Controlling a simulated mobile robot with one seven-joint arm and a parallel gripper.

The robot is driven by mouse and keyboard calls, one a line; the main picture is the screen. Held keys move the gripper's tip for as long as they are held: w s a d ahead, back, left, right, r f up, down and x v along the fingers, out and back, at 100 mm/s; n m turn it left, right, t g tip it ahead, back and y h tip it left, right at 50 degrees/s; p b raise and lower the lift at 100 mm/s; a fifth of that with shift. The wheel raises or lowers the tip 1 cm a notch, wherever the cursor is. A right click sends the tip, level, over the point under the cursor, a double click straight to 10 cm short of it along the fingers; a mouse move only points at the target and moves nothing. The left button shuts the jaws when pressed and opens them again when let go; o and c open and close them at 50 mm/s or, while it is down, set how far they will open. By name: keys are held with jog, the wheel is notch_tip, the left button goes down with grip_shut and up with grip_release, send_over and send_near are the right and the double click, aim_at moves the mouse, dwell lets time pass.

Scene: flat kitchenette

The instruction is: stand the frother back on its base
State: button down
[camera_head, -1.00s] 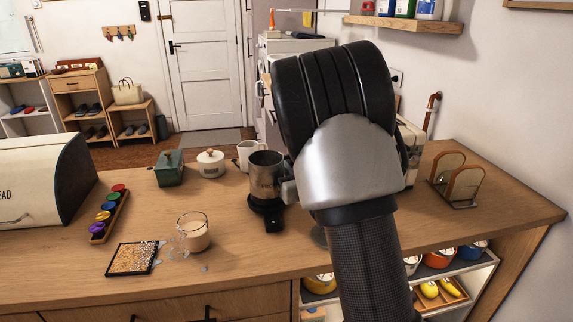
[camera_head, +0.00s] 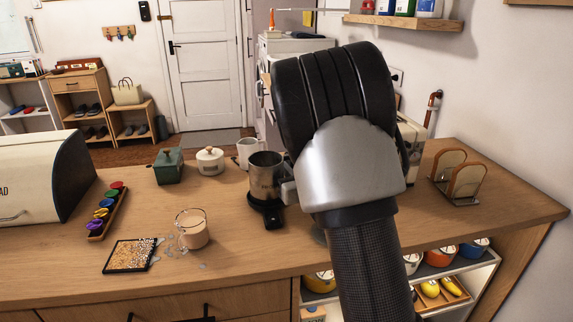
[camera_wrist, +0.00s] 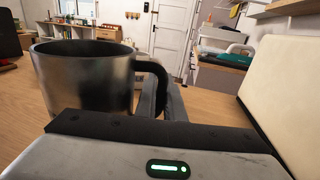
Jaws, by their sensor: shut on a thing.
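The frother (camera_head: 265,178) is a metal jug with a dark rim and a black handle (camera_wrist: 157,80). It is upright at the middle of the counter, directly over its black base (camera_head: 270,217). I cannot tell whether its bottom rests fully on the base or hovers slightly. My gripper (camera_head: 287,191) is at the jug's right side, shut on the handle. In the wrist view the jug (camera_wrist: 88,82) fills the left, and my gripper's fingers (camera_wrist: 162,100) are at the handle. My wrist and arm hide part of the counter to the right.
A glass of milky drink (camera_head: 193,230) stands front left, with spilled drops beside a dark tray (camera_head: 130,256). A capsule rack (camera_head: 106,212), green canister (camera_head: 169,166), white sugar pot (camera_head: 210,162) and white jug (camera_head: 248,150) are nearby. A toast rack (camera_head: 460,180) stands right.

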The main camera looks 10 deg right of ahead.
jog(key=c, duration=2.2)
grip_release()
jog(key=shift+r, duration=0.1)
jog(key=shift+o, duration=0.2)
jog(key=shift+s+d, duration=0.1)
jog(key=shift+s, duration=0.4)
jog(key=shift+b+v, duration=1.5)
jog(key=shift+v, duration=3.5)
